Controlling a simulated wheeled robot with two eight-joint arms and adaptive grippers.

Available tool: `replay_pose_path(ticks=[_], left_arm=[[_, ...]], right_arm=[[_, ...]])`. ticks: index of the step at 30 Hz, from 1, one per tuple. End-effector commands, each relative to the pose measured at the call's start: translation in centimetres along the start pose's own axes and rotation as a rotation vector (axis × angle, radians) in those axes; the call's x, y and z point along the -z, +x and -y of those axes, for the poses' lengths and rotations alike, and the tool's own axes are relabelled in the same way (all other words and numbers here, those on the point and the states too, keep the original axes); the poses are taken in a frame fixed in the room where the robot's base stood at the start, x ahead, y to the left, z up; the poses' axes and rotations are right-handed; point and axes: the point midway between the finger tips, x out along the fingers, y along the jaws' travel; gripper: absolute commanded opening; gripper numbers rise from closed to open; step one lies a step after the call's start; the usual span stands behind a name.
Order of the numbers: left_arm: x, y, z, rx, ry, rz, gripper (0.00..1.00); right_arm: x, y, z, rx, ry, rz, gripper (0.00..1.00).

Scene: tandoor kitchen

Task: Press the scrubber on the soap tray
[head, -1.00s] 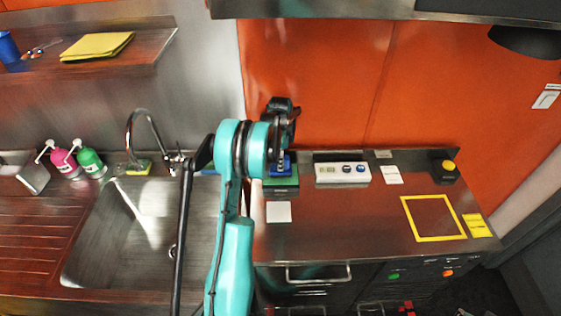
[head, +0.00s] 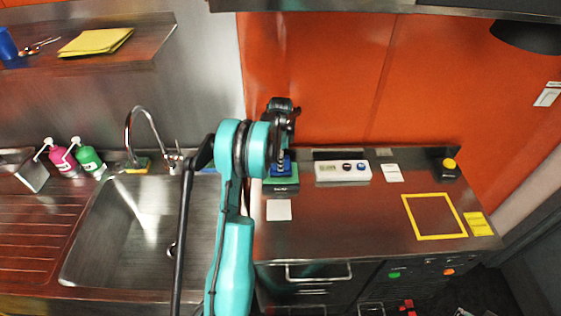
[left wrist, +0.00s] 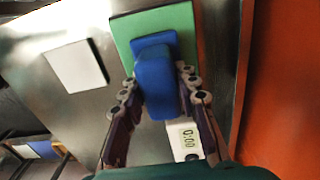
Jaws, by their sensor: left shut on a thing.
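The scrubber (left wrist: 156,80) is a blue block with a rounded handle, held between the fingers of my left gripper (left wrist: 160,88) in the left wrist view. The gripper is shut on it. The soap tray (left wrist: 122,33) is a flat green rectangle directly beyond the scrubber. In the head view the blue scrubber (head: 284,170) shows over the green tray (head: 283,187), beside my teal left arm, which hides part of both. I cannot tell whether the scrubber touches the tray or sits just above it. My right gripper is not in view.
A white box with a display and knobs (head: 343,171) stands right of the tray. A white card (head: 279,210) lies in front of it. A sink (head: 140,230) with a tap is at left. A yellow square outline (head: 434,238) marks clear counter at right.

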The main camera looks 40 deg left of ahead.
Motion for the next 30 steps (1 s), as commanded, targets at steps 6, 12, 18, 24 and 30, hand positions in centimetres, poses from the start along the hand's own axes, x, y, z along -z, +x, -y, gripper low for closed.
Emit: replay_pose_path(ticks=[6,12,18,24,30], left_arm=[[0.00,0.32,0.00,0.000,0.000,0.000,0.07],[0.00,0.56,-0.01,0.000,0.000,0.000,0.07],[0.00,0.81,-0.01,0.000,0.000,0.000,0.07],[0.00,0.87,-0.01,0.000,0.000,0.000,0.07],[0.00,0.86,-0.01,0.000,0.000,0.000,0.07]], right_arm=[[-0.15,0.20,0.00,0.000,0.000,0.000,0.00],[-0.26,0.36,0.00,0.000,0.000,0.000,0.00],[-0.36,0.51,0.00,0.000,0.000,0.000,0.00],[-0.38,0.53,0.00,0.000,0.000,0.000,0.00],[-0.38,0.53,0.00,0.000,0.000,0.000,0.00]])
